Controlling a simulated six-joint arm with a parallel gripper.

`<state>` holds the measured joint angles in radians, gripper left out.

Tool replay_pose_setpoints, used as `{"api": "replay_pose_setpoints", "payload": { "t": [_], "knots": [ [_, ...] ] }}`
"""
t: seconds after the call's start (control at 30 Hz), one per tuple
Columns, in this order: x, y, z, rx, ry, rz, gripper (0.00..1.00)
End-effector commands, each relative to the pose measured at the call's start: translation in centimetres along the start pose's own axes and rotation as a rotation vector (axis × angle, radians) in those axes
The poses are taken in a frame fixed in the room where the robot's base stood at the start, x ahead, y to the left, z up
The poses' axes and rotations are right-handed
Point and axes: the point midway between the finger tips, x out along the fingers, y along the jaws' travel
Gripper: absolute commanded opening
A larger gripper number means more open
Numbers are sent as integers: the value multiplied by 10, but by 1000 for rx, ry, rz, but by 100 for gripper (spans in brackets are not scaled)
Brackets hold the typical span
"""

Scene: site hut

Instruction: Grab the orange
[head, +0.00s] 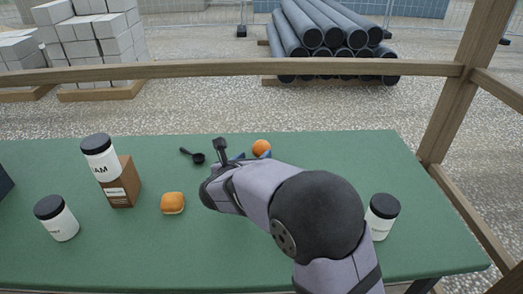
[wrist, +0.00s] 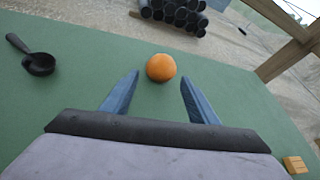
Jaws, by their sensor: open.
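The orange (head: 261,148) sits on the green table near its far edge, just beyond my gripper in the head view. In the wrist view the orange (wrist: 161,68) lies ahead of the two blue fingers, roughly centred between them and a little past their tips. My gripper (wrist: 158,84) is open and empty. In the head view my gripper (head: 243,156) is largely hidden behind my own wrist, with only bits of blue finger showing.
A black scoop (head: 198,157) lies left of the orange. A wooden post (head: 463,90) rises at right.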

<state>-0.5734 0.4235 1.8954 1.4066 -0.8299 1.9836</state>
Motion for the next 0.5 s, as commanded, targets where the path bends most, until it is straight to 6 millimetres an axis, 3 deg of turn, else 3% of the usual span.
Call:
{"api": "replay_pose_setpoints", "payload": {
  "t": [0.27, 0.5],
  "knots": [
    [11, -1, 0, -2, 0, 0, 54],
    [37, -3, 1, -3, 2, -2, 54]
  ]
}}
